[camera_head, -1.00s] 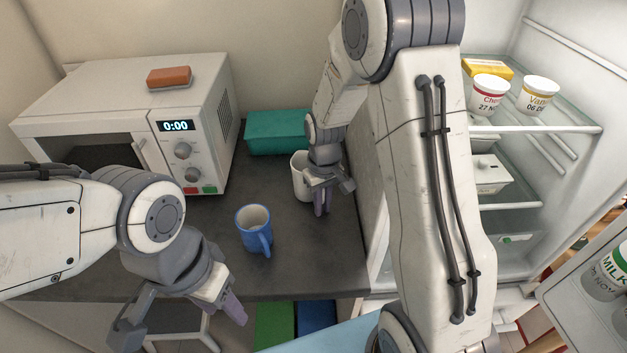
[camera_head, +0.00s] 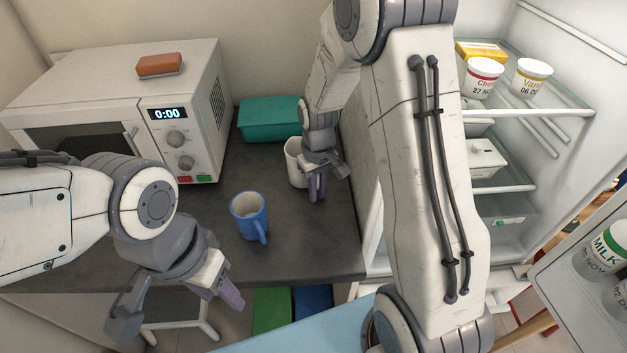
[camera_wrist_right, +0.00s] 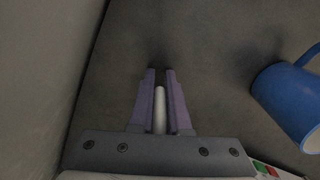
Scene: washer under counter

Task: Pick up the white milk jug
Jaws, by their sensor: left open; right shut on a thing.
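In the right wrist view my right gripper (camera_wrist_right: 160,74) is shut on a narrow white part, which looks like the jug's handle (camera_wrist_right: 160,110). The jug's body is not visible there. I cannot tell whether the jug's base touches the counter. My left gripper (camera_head: 180,305) is open and empty at the counter's front edge, left of the blue mug.
A blue mug (camera_head: 249,216) stands left of the jug and also shows in the right wrist view (camera_wrist_right: 292,103). A teal box (camera_head: 269,120) is behind, a microwave (camera_head: 190,125) with an orange sponge (camera_head: 160,65) at left. The open fridge (camera_head: 540,110) is at right.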

